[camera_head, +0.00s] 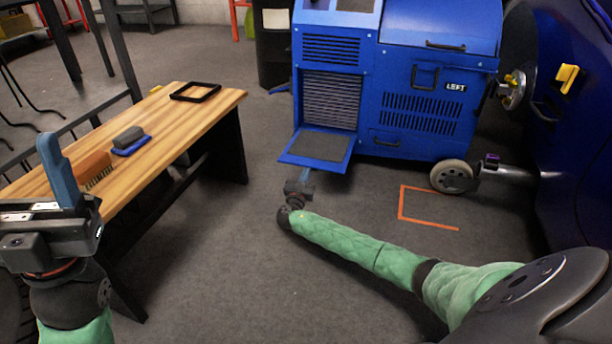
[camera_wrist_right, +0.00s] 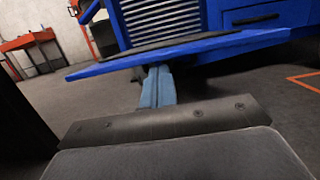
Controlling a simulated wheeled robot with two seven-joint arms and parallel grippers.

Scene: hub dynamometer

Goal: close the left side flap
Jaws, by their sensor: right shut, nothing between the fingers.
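The left side flap (camera_head: 316,148) is a blue panel with a dark grey inset, on the blue machine (camera_head: 412,75) marked LEFT. It is open, sticking out from below a louvred grille (camera_head: 331,100). Its front edge spans the right wrist view (camera_wrist_right: 180,52). My right gripper (camera_head: 305,175) is just below the flap's front edge. In the right wrist view its blue fingers (camera_wrist_right: 158,85) are together and empty, with their tips at or under the flap's edge; I cannot tell whether they touch it. My left gripper (camera_head: 55,160) is raised at the far left, away from the flap; its finger gap is not visible.
A wooden bench (camera_head: 205,110) on the left holds a black frame (camera_head: 195,92), a grey-and-blue block (camera_head: 130,140) and a brush (camera_head: 95,170). A caster wheel (camera_head: 452,177) and orange floor marking (camera_head: 430,223) are at the right.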

